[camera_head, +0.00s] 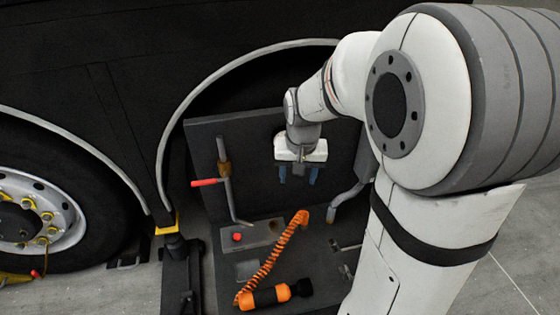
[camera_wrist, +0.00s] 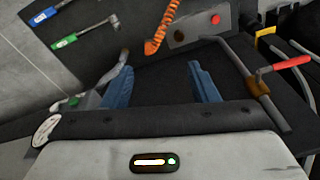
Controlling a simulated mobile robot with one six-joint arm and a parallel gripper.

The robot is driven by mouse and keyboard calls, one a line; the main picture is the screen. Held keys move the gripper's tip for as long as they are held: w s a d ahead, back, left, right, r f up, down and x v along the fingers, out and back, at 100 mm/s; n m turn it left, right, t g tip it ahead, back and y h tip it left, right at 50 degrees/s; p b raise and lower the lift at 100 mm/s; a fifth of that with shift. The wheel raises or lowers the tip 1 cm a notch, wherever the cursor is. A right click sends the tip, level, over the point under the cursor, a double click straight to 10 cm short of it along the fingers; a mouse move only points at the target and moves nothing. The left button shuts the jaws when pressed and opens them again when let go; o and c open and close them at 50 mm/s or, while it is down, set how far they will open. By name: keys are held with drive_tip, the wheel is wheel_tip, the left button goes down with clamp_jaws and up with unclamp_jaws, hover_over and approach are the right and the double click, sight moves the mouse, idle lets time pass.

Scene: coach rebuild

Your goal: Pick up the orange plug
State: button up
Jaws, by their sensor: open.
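The orange plug (camera_head: 265,297) lies at the bottom of the head view, an orange cylinder with black bands and a black end. An orange coiled cable (camera_head: 277,255) runs from it up and to the right. The coil also shows at the top of the wrist view (camera_wrist: 166,25), but the plug's body is out of that view. My gripper (camera_head: 298,176) is open and empty, pointing down above the dark panel, higher in the picture than the plug and apart from it. Its two blue fingers stand apart in the wrist view (camera_wrist: 162,70).
A lever with a red handle (camera_head: 207,182) rises left of my gripper. A grey plate with a red button (camera_head: 237,237) lies beside the coil. A bent metal pipe (camera_head: 347,201) stands to the right. Blue-handled (camera_wrist: 45,17) and green-handled (camera_wrist: 65,40) tools lie on the dark surface.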

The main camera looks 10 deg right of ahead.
drive_tip(key=w+d+f+m+g+b, duration=0.1)
drive_tip(key=w+d+f+b, duration=0.15)
drive_tip(key=w+f, duration=0.45)
drive_tip(key=w+d+f+m+b, duration=0.1)
drive_tip(key=w+d+f+m, duration=0.2)
drive_tip(key=f, duration=0.7)
drive_tip(key=b, duration=0.2)
hover_over(305, 213)
drive_tip(key=shift+g, duration=0.3)
wheel_tip(305, 213, down, 11)
drive_tip(key=shift+a, duration=0.1)
wheel_tip(305, 213, down, 4)
drive_tip(key=shift+w+r+m, duration=0.1)
drive_tip(key=shift+r+m, duration=0.05)
drive_tip(key=shift+m, duration=0.15)
wheel_tip(305, 213, down, 5)
drive_tip(key=shift+f+b, duration=0.1)
drive_tip(key=shift+b, duration=0.3)
drive_tip(key=c, duration=1.1)
